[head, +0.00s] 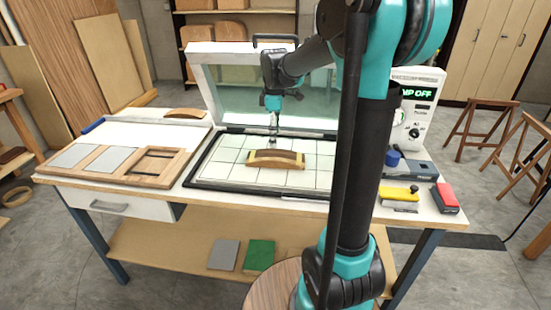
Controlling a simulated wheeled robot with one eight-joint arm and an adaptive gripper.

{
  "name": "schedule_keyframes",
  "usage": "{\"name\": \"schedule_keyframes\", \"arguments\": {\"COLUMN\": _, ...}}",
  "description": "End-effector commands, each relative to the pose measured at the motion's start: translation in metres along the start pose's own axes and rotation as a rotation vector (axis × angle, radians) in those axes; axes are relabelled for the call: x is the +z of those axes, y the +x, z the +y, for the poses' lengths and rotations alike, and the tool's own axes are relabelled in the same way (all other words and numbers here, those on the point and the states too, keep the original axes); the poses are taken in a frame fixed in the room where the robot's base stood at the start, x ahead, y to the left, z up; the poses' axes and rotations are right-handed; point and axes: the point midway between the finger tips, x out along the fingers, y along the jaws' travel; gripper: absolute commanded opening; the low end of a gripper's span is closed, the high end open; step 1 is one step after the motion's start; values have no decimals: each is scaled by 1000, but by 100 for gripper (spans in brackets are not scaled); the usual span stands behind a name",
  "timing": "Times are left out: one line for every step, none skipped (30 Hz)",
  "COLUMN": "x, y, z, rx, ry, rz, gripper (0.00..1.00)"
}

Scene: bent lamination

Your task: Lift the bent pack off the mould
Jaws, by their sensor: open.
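The bent pack (268,154) is a brown curved strip of wood. It appears to lie arched over a lighter wooden mould (276,165) in the middle of the gridded press bed. Where the pack ends and the mould begins is hard to tell at this size. My gripper (273,138) points down just above and behind the pack's upper edge. It is open, with nothing seen between its fingers. Whether the fingertips touch the pack cannot be told.
The glazed press lid (215,93) stands open behind the bed. Another curved piece (184,112) lies at the back left. A control box (413,112), yellow block (399,194) and red block (447,194) stand right.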

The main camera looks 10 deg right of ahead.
Motion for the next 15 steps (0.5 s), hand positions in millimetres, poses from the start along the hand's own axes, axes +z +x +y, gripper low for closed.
{"name": "schedule_keyframes", "arguments": {"x": 0, "y": 6, "z": 0, "rx": 0, "ry": 0, "rz": 0, "gripper": 72}}
{"name": "schedule_keyframes", "arguments": {"x": 0, "y": 8, "z": 0, "rx": 0, "ry": 0, "rz": 0, "gripper": 72}}
{"name": "schedule_keyframes", "arguments": {"x": 0, "y": 10, "z": 0, "rx": 0, "ry": 0, "rz": 0, "gripper": 72}}
{"name": "schedule_keyframes", "arguments": {"x": 0, "y": 12, "z": 0, "rx": 0, "ry": 0, "rz": 0, "gripper": 72}}
{"name": "schedule_keyframes", "arguments": {"x": 0, "y": 13, "z": 0, "rx": 0, "ry": 0, "rz": 0, "gripper": 72}}
{"name": "schedule_keyframes", "arguments": {"x": 0, "y": 15, "z": 0, "rx": 0, "ry": 1, "rz": 0, "gripper": 72}}
{"name": "schedule_keyframes", "arguments": {"x": 1, "y": 17, "z": 0, "rx": 0, "ry": 1, "rz": 0, "gripper": 72}}
{"name": "schedule_keyframes", "arguments": {"x": 1, "y": 20, "z": 1, "rx": 0, "ry": 1, "rz": 0, "gripper": 72}}
{"name": "schedule_keyframes", "arguments": {"x": 1, "y": 25, "z": 2, "rx": 0, "ry": 1, "rz": 0, "gripper": 72}}
{"name": "schedule_keyframes", "arguments": {"x": 2, "y": 29, "z": 2, "rx": 0, "ry": 1, "rz": 0, "gripper": 72}}
{"name": "schedule_keyframes", "arguments": {"x": 2, "y": 34, "z": 3, "rx": 0, "ry": 1, "rz": 0, "gripper": 72}}
{"name": "schedule_keyframes", "arguments": {"x": 3, "y": 40, "z": 4, "rx": 0, "ry": 1, "rz": 0, "gripper": 72}}
{"name": "schedule_keyframes", "arguments": {"x": 3, "y": 44, "z": 4, "rx": 0, "ry": 1, "rz": 0, "gripper": 72}}
{"name": "schedule_keyframes", "arguments": {"x": 3, "y": 48, "z": 4, "rx": 0, "ry": 0, "rz": 0, "gripper": 72}}
{"name": "schedule_keyframes", "arguments": {"x": 3, "y": 54, "z": 4, "rx": 0, "ry": 0, "rz": 0, "gripper": 72}}
